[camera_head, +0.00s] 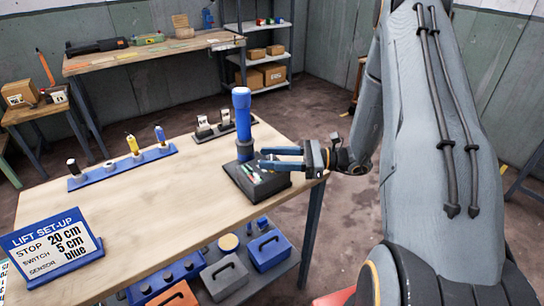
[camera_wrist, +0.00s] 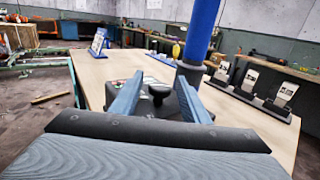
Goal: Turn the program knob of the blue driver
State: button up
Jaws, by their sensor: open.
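A tall blue cylinder (camera_head: 242,112) stands upright on a dark collar at the back of a black sloped box (camera_head: 244,182) near the right end of the workbench; I take this to be the blue driver. The blue cylinder also shows in the wrist view (camera_wrist: 201,30). A black round knob (camera_wrist: 159,91) sits on a short stem between my finger tips in the wrist view. In the head view the knob is hidden or too small to tell. My gripper (camera_head: 262,157) is open above the box, one finger on each side of the knob, with visible gaps.
A blue rack (camera_head: 122,168) with several small upright tools lies along the back of the workbench (camera_head: 160,205). A lift set-up sign (camera_head: 52,240) stands at front left. The middle tabletop is clear.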

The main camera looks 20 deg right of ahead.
jog(key=c, duration=1)
jog(key=shift+m+t, duration=0.4)
jog(key=shift+t, duration=0.2)
jog(key=m+t+h, duration=0.3)
jog(key=t, duration=0.1)
jog(key=shift+t+p, duration=0.3)
jog(key=shift+m+t+h+b, duration=0.4)
jog(key=shift+m+t+h, duration=1.4)
jog(key=shift+m+h, duration=0.3)
jog(key=shift+r+h, duration=0.1)
jog(key=shift+h, duration=0.3)
jog(key=o, duration=1)
